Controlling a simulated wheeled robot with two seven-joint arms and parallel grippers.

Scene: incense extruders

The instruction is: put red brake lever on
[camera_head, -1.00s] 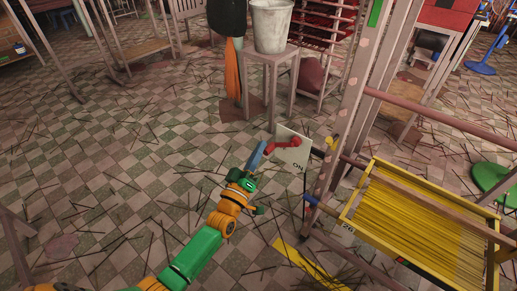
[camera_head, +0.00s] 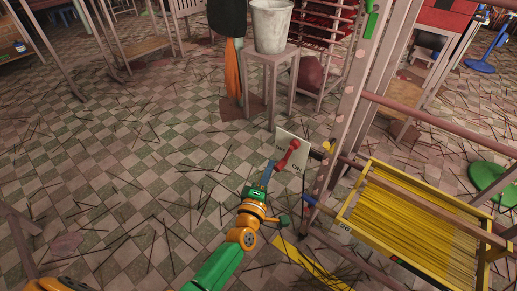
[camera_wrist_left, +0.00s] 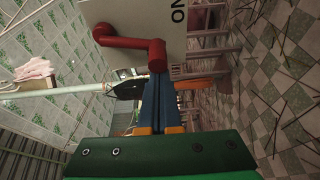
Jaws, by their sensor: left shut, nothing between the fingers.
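The red brake lever (camera_head: 287,155) is mounted on a pale plate (camera_head: 283,134) marked "ON", beside the upright wooden post of the frame. It slants down and to the left from its pivot, near the lettering. In the left wrist view the lever (camera_wrist_left: 128,42) is a bent red bar with a thick end, and the plate (camera_wrist_left: 178,14) shows behind it. My left gripper (camera_head: 271,164) is shut with nothing between its fingers. Its blue fingertips (camera_wrist_left: 159,75) are right at the lever's thick end and appear to touch it. My right gripper is out of view.
The wooden frame with a yellow tray of strands (camera_head: 420,220) stands to the right of my gripper. A stool (camera_head: 270,62) with a metal bucket (camera_head: 271,25) is behind. Thin sticks litter the checkered floor, which is otherwise open to the left.

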